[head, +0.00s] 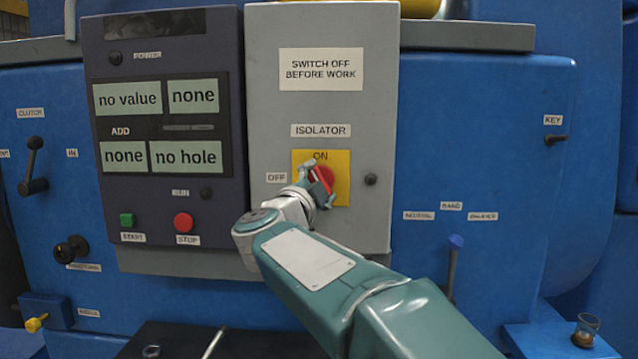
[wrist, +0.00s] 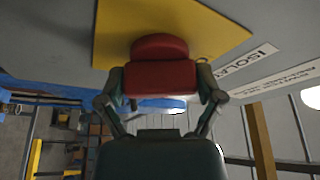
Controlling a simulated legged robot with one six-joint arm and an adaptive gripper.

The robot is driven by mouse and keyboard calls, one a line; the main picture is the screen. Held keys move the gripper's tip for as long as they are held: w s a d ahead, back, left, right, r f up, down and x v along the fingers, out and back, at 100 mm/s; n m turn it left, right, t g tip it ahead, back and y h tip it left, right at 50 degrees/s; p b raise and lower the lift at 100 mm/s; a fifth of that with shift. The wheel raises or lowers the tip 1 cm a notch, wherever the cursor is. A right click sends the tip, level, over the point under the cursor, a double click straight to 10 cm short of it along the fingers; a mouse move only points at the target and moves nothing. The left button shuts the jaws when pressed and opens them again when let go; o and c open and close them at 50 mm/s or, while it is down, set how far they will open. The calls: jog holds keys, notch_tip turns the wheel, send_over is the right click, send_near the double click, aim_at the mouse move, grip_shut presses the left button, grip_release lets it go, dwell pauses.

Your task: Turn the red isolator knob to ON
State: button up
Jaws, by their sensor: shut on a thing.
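The red isolator knob (head: 319,180) sits on a yellow plate (head: 341,192) on the grey isolator box (head: 262,112). ON is printed at the top of the plate, and an OFF label (head: 277,177) is at its left. My gripper (head: 314,176) is at the knob and hides part of it. In the wrist view, the red knob (wrist: 160,76) is between the two fingers of my gripper (wrist: 161,88), one on each side of its grip bar. The yellow plate shows behind it. In the head view the knob's exact angle is partly hidden.
A dark panel (head: 163,200) with readouts, a green START button (head: 127,219) and a red STOP button (head: 183,222) stands left of the box. A small dark knob (head: 371,179) is just right of the plate.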

jog(key=m+g, duration=0.1)
jog(key=m, duration=0.1)
jog(key=m+g, duration=0.1)
jog(key=m, duration=0.1)
jog(key=shift+f+m, duration=0.2)
jog(key=shift+m, duration=0.7)
jog(key=shift+f+g, duration=0.15)
jog(key=shift+g, duration=0.15)
jog(key=o, duration=0.9)
jog(key=shift+c, duration=0.2)
jog(key=shift+s, duration=0.15)
jog(key=v, duration=1.1)
jog(key=shift+s+a, duration=0.15)
jog(key=shift+s, duration=0.1)
